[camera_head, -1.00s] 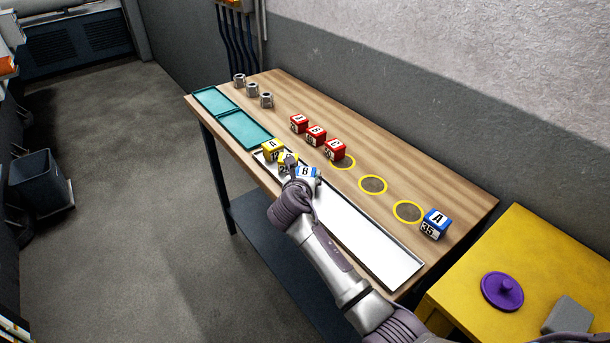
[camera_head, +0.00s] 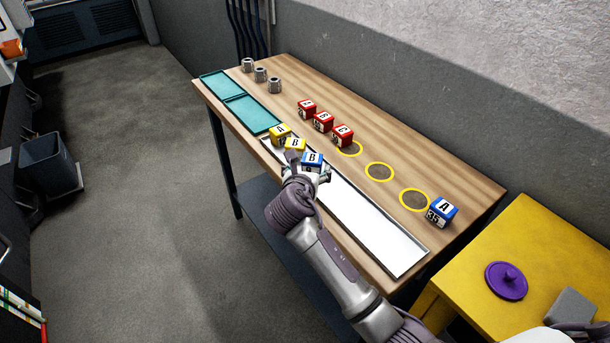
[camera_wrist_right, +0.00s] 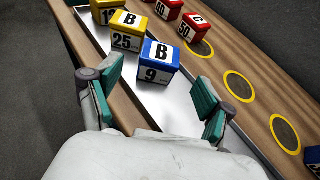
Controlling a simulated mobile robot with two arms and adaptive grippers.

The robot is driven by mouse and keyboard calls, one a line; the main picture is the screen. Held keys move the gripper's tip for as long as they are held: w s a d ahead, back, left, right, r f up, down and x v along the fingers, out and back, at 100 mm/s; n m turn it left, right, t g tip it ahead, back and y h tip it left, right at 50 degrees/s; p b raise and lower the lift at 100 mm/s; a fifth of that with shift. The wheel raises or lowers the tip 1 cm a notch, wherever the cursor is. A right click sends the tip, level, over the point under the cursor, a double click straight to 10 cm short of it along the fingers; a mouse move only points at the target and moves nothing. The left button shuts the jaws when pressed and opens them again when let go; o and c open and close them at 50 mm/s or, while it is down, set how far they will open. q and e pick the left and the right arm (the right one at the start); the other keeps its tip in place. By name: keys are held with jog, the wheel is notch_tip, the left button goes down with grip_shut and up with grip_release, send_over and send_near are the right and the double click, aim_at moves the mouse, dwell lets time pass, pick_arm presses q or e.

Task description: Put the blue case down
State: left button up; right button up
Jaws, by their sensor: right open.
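A blue case marked B (camera_head: 312,160) stands upright on the long white metal tray (camera_head: 372,230), beside the yellow cases. In the right wrist view the blue case (camera_wrist_right: 158,60) shows its B and the number 9. My right gripper (camera_head: 306,173) is open on the near side of this case. In the wrist view its two green-padded fingers (camera_wrist_right: 158,98) are spread wide, with the case just ahead of and between the tips and visible gaps on both sides. A second blue case, marked A (camera_head: 441,212), stands at the table's right end. My left gripper is not in view.
Two yellow cases (camera_head: 294,144) stand at the tray's far left end. Three red cases (camera_head: 323,122) stand behind, near yellow rings (camera_head: 380,172) on the wooden table. Teal trays (camera_head: 250,113) and metal parts (camera_head: 261,75) are at left. The tray's right part is bare.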

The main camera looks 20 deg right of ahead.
jog(key=shift+v, duration=2.65)
